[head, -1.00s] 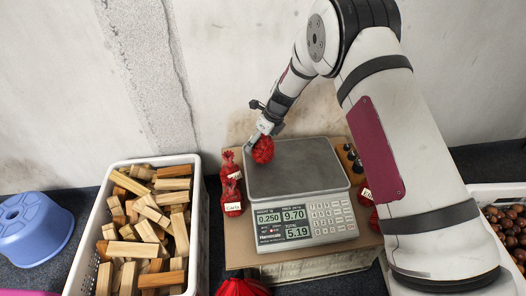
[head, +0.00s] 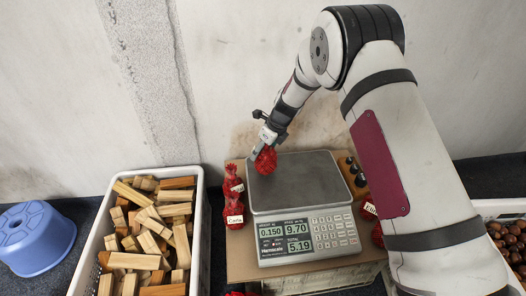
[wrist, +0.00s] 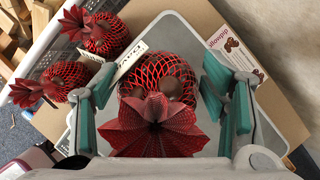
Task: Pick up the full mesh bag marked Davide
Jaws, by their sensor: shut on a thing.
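A full red mesh bag (head: 265,160) is in my gripper (head: 259,152), at the back left of the scale's plate. In the wrist view the bag (wrist: 158,80) sits between the two green-padded fingers (wrist: 160,92), its gathered red top towards the camera. A white tag (wrist: 128,64) beside it reads "Dav", the rest hidden by the bag. My gripper is shut on this bag. Whether the bag still touches the plate, I cannot tell.

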